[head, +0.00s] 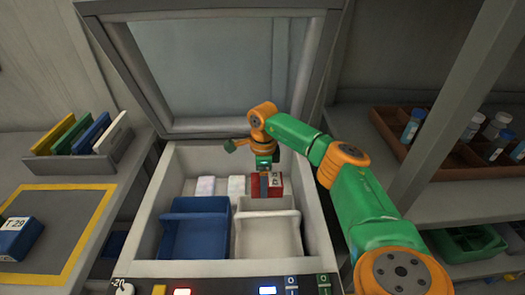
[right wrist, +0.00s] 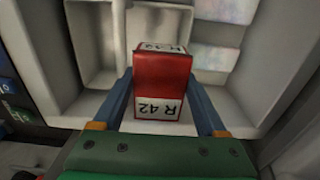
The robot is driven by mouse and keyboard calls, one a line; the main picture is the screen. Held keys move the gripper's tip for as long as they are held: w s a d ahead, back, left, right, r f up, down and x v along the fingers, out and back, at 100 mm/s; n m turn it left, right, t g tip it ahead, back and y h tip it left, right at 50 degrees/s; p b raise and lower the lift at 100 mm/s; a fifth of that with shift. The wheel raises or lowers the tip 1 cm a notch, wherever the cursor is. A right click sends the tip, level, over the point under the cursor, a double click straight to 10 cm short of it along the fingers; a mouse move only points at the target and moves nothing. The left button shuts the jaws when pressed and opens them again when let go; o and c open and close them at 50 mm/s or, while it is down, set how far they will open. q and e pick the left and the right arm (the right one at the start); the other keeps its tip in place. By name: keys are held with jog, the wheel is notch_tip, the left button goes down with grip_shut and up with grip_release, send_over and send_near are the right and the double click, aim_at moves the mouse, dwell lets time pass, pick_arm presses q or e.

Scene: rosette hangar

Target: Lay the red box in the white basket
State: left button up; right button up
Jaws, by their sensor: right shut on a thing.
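The red box (head: 275,188), with a white label reading R 42 in the right wrist view (right wrist: 163,75), is between the blue fingers of my right gripper (head: 265,184). The gripper is shut on it; the fingers also show on both sides of the box in the right wrist view (right wrist: 162,108). The white basket (head: 268,240) sits inside the open chest, on the right, with a divider across it. No item shows in its front part. The box appears at its back edge; its height above the basket is hard to tell. My left gripper is out of view.
A blue basket (head: 195,238) stands left of the white one. Two pale packs (head: 236,187) lie behind the baskets. The chest's walls (head: 318,215) surround them and its raised lid (head: 205,65) stands behind. A shelf with a brown tray (head: 455,160) is at the right.

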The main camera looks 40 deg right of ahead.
notch_tip(320, 180, down, 18)
jog(key=b, duration=1.2)
jog(key=shift+r, duration=0.25)
jog(key=o, duration=1.4)
jog(key=shift+o, duration=0.2)
notch_tip(320, 180, up, 7)
jog(key=shift+r, duration=0.1)
